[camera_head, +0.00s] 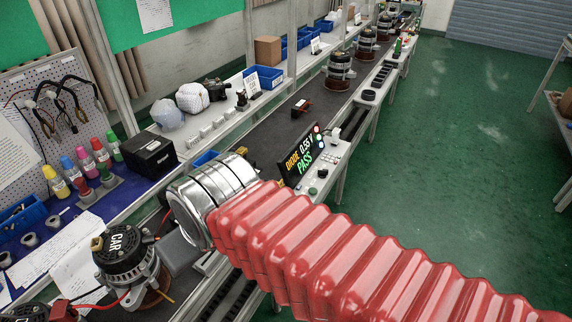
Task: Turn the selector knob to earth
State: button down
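No knob that I can clearly identify as the selector, and no earth mark, can be read from here. A pale control panel (331,160) beside the conveyor carries small dark round controls, one of them a dark green knob or button (312,191) near its front edge. A black display (304,160) behind it reads "DIODE 0.55V PASS". My red-sleeved arm crosses from the lower right and ends in a silver wrist at centre left, left of the panel.
An alternator labelled CAR (128,255) stands at lower left with red and black leads. Coloured bottles (85,163), a black box (149,153) and blue bins (264,77) line the bench. More alternators (340,75) stand along the conveyor. Green floor (470,150) is open at right.

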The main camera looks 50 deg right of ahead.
aim_at(323, 173)
jog(key=u, duration=0.45)
jog(key=k, duration=1.05)
jog(key=z, duration=1.4)
jog(key=i, duration=1.05)
jog(key=z, duration=0.1)
